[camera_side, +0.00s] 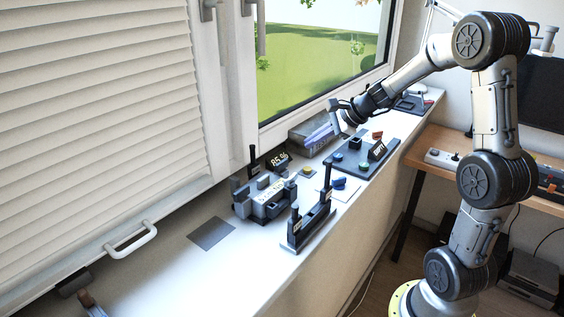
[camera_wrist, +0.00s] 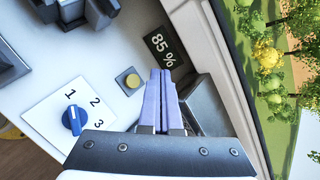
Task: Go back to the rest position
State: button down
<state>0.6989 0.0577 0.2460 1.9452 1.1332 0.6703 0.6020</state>
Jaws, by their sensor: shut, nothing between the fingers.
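My gripper (camera_side: 334,113) hangs above the far part of the white window sill, near the window, clear of the things below it. In the wrist view its two lilac fingers (camera_wrist: 161,92) are closed together with nothing between them. Below it in the wrist view are a yellow button on a grey base (camera_wrist: 129,80), a blue rotary knob (camera_wrist: 74,120) on a white card marked 1, 2, 3, and a dark display (camera_wrist: 165,48) reading 85 %.
On the sill (camera_side: 165,262) stand a grey block device (camera_side: 264,197), a black upright fixture (camera_side: 309,222), a dark panel with coloured buttons (camera_side: 355,160) and a grey box (camera_side: 313,133). The window glass rises behind. A wooden desk (camera_side: 440,140) is at right. The sill's near left is mostly clear.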

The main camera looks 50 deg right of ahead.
dwell(0.4)
jog(key=a+r+n+y, duration=0.1)
jog(key=a+r+n, duration=0.2)
jog(key=a+r, duration=0.45)
jog(key=s+a+r+n+g+y, duration=0.1)
jog(key=s+a+n, duration=0.35)
jog(key=a, duration=0.25)
jog(key=s+a+r+n, duration=0.1)
jog(key=s+a+n, duration=0.35)
jog(key=a, duration=0.25)
jog(key=s+d+f+n+g+h, duration=0.1)
jog(key=s+f+n+h, duration=0.1)
jog(key=s+n, duration=0.4)
jog(key=s+d+f+n+g+h, duration=0.1)
jog(key=s+f+n, duration=0.3)
jog(key=s, duration=0.6)
jog(key=d+n+h, duration=0.1)
jog(key=n, duration=0.1)
jog(key=shift+n, duration=0.3)
jog(key=shift+f, duration=0.1)
